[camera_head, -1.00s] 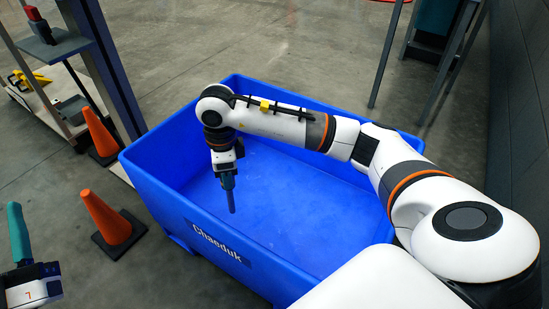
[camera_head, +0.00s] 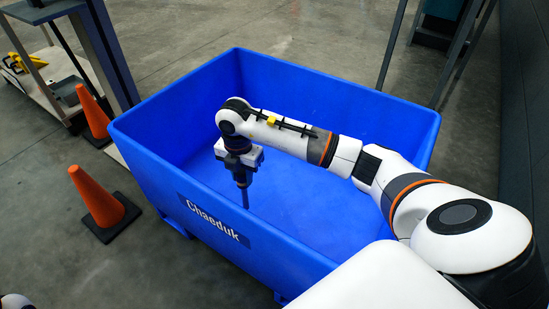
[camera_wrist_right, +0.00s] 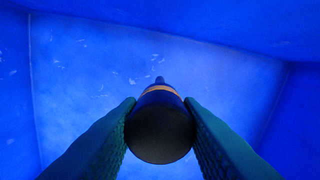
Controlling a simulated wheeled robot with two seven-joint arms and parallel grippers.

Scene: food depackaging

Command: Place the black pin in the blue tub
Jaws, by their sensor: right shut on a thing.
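The blue tub (camera_head: 180,168) is a large open bin with a "Chaeduk" label on its front wall. Its inner walls (camera_wrist_right: 90,80) fill the right wrist view. My right gripper (camera_head: 242,181) points down inside the tub's opening. It is shut on the black pin (camera_wrist_right: 160,134), which has a dark round end and an orange band and sits between the teal fingers. In the head view, the lower part of the pin (camera_head: 245,199) hangs below the fingers. The tub floor around it looks empty. My left gripper is not in view; only a bit of my left arm shows at the bottom left corner.
Two orange cones (camera_head: 96,198) (camera_head: 92,112) stand on the floor left of the tub. A cart with a yellow item (camera_head: 22,63) is behind them at the far left. Stand legs (camera_head: 392,45) rise behind the tub at the right, near a dark wall.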

